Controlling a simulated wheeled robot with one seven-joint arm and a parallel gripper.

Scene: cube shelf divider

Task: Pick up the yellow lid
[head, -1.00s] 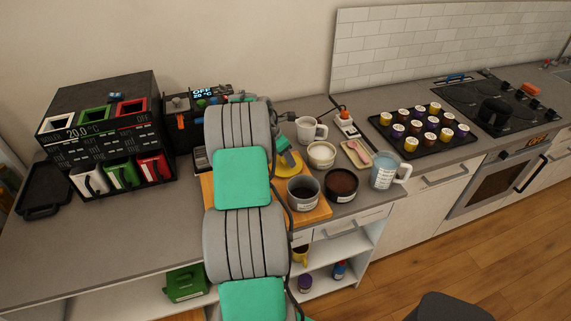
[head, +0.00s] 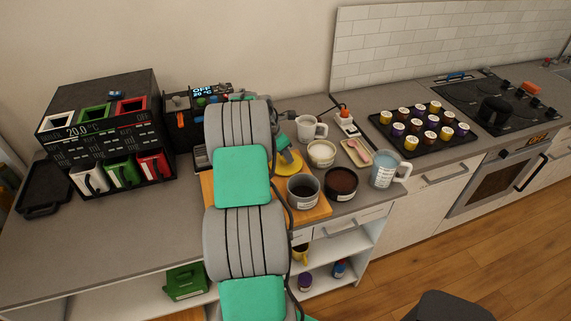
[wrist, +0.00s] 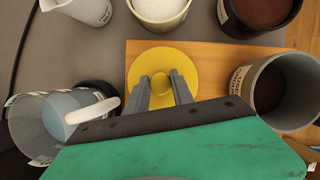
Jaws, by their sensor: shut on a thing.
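The yellow lid (wrist: 163,62) is a round disc with a knob in its middle. In the wrist view it lies over the wooden board (wrist: 213,55); I cannot tell whether it touches the board. My gripper (wrist: 161,86) has its two grey fingers on either side of the knob, shut on it. In the head view the lid (head: 291,168) shows only partly behind my arm, and my gripper (head: 286,153) is partly hidden there too.
A grey cup with dark contents (wrist: 285,85) stands right of the lid, and a clear jug with a white handle (wrist: 50,120) stands left. A white bowl (wrist: 160,10), a white mug (wrist: 88,10) and a dark bowl (wrist: 262,12) stand behind.

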